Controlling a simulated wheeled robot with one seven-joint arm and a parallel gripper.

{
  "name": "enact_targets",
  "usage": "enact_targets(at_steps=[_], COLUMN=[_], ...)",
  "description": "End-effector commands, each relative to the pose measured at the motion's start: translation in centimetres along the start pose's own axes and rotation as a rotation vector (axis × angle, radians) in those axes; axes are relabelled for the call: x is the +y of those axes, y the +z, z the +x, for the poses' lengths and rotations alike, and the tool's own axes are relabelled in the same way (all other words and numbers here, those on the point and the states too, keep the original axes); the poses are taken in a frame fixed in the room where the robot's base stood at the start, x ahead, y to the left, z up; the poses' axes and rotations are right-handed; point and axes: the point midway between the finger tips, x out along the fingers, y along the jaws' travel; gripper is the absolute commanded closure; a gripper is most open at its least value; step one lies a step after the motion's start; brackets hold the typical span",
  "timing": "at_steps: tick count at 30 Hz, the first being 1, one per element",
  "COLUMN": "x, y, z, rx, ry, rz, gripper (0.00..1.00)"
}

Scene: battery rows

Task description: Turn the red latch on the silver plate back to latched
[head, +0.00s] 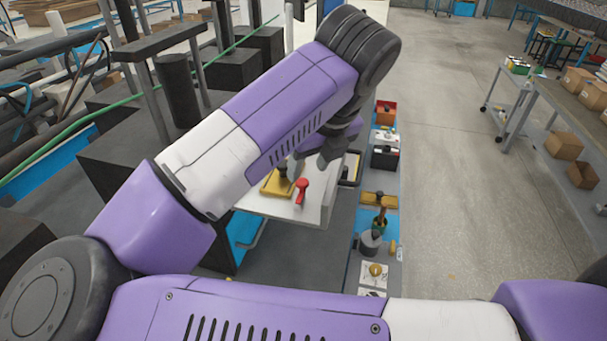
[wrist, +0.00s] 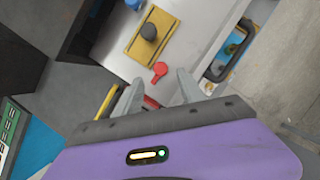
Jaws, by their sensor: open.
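The red latch (head: 301,188) shows in the head view on a pale silver plate (head: 310,209), just below my forearm. In the wrist view the red latch (wrist: 160,69) has a round head and a short lever pointing down and left on the silver plate (wrist: 190,45). My gripper (wrist: 157,90) is open, with one finger on each side of the picture below the latch. It looks empty and apart from the latch. In the head view the gripper (head: 336,155) is dark and partly hidden by my arm. Another red piece (wrist: 151,103) shows between the fingers, partly hidden.
A yellow plate with a dark knob (wrist: 135,52) sits beside the latch. A black-rimmed tray (wrist: 228,52) lies to the right in the wrist view. In the head view several small parts stand on a blue strip (head: 391,200); open floor (head: 450,150) lies beyond it.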

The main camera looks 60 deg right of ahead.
Motion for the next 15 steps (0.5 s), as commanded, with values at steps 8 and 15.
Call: enact_targets(at_steps=[8, 15], x=[0.0, 0.0], y=[0.1, 0.0], z=[3.7, 4.7], rx=[0.002, 0.001], ry=[-0.003, -0.002], rz=[-0.002, 0.002], gripper=[0.53, 0.53])
